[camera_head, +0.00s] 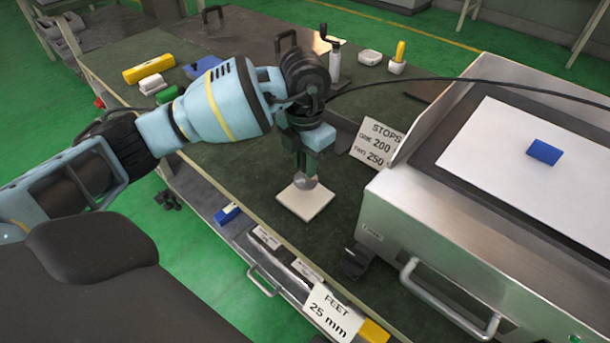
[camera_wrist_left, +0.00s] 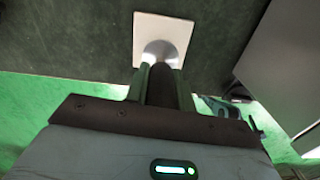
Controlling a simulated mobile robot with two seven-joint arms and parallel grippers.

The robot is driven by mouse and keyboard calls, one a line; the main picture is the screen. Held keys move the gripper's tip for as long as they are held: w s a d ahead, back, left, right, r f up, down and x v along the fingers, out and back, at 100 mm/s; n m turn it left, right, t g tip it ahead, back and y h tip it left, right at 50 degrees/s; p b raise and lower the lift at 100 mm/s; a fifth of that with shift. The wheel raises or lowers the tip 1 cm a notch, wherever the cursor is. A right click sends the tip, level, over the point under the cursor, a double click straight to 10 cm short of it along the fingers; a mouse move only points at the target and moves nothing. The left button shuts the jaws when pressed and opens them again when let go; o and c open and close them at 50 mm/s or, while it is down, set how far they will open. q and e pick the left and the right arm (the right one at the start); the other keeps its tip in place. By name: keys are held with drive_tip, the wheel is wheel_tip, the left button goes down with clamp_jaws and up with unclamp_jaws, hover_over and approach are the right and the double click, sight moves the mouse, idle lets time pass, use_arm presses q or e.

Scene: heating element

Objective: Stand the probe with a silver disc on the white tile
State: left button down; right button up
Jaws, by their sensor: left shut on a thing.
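My left gripper (camera_head: 306,160) points down above the white tile and is shut on the probe. The probe's silver disc (camera_head: 306,182) shows below the fingers; its upper part is hidden by the gripper. The white tile (camera_head: 310,205) lies flat on the dark green bench top near its front edge. In the left wrist view the disc (camera_wrist_left: 159,51) overlaps the near part of the tile (camera_wrist_left: 178,24), just beyond the left gripper's fingers (camera_wrist_left: 160,80). I cannot tell whether the disc touches the tile. My right gripper is not in view.
A steel machine (camera_head: 400,225) with a handle stands close to the right of the tile. A "STOPS" card (camera_head: 377,143) stands behind it. A black cable (camera_head: 450,80) runs from the gripper area to the right. A yellow block (camera_head: 148,68) and small items lie at the back left.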

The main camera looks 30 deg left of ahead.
use_arm(q)
drive_tip(key=shift+f+b, duration=0.35)
drive_tip(key=shift+f, duration=1.85)
drive_tip(key=shift+f, duration=0.15)
drive_tip(key=c, duration=1.2)
unclamp_jaws()
drive_tip(key=shift+r, duration=0.25)
wheel_tip(320, 180, up, 12)
drive_tip(key=shift+f+p, duration=0.1)
drive_tip(key=shift+p, duration=0.95)
